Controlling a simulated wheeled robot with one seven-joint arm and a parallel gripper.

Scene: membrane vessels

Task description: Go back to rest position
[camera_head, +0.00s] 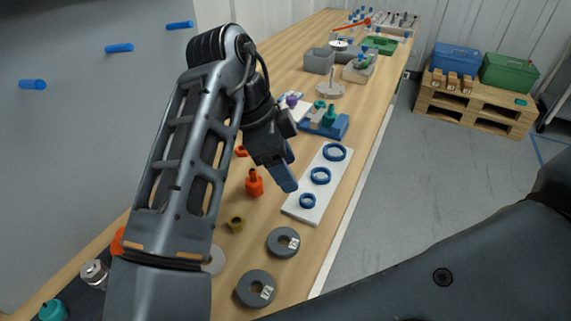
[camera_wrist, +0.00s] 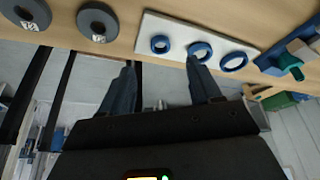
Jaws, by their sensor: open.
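My gripper (camera_head: 287,181) hangs above the workbench, just left of a white board with blue rings. In the wrist view my gripper (camera_wrist: 166,92) shows its two fingers well apart with nothing between them. The white board (camera_head: 298,212) lies on the bench and carries three blue rings (camera_head: 320,175) of differing size in a row. The board also shows in the wrist view (camera_wrist: 178,50), beyond the fingertips. My gripper appears clear of the board and rings, though its exact height is hard to tell.
Two grey discs (camera_head: 283,242) (camera_head: 256,288) lie near the board. An orange fitting (camera_head: 254,183) and a brass nut (camera_head: 236,224) stand left of it. A blue fixture (camera_head: 338,128) with teal parts and grey bins (camera_head: 319,61) are farther back. The floor at right is open before a pallet (camera_head: 470,108).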

